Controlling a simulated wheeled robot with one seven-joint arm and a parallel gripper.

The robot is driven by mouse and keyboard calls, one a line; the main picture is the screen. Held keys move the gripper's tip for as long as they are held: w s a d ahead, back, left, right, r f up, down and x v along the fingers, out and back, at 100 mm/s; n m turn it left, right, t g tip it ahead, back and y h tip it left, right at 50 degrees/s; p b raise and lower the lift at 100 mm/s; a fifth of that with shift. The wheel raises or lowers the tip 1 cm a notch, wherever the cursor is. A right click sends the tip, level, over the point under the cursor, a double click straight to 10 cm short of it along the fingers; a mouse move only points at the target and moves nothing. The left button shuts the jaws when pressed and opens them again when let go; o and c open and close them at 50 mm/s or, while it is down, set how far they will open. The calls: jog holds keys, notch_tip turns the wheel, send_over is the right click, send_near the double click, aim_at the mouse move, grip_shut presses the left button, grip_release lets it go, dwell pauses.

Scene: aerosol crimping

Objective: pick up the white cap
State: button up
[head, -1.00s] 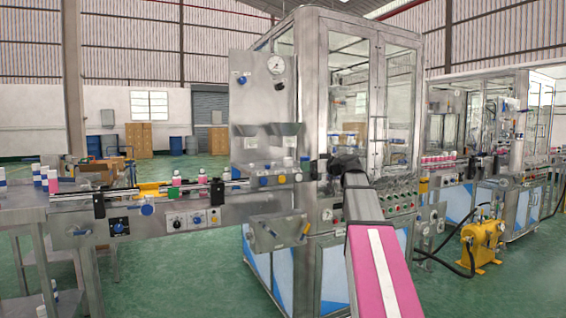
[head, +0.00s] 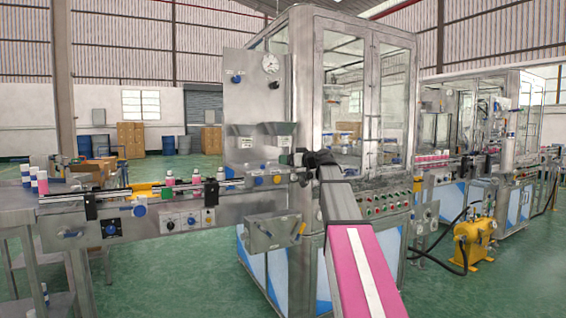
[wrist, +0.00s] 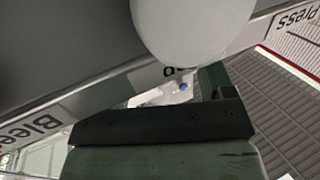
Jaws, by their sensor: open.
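A smooth, rounded white object (wrist: 190,25), seemingly the white cap, fills the top middle of the wrist view, close to the camera and cut off by the frame edge. In the wrist view a dark bar of my gripper crosses just below it, with a gap between them. In the head view my gripper (head: 300,157) is open in front of the machine's panel, right of and below two small metal trays. I cannot make out the cap in the head view, nor whether the gripper touches it.
The grey trays (head: 242,142) sit on the upright steel panel (head: 250,95). Labels reading "Press" and "Blee" show in the wrist view. A conveyor (head: 150,190) with several pink and white bottles runs left below. The glass cabinet (head: 345,90) stands right behind my arm.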

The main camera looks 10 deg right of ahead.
jog(key=x, duration=0.2)
jog(key=shift+w+a, duration=0.2)
jog(key=shift+w, duration=0.1)
jog(key=c, duration=0.9)
jog(key=shift+c, duration=0.2)
jog(key=shift+s+d+r, duration=0.1)
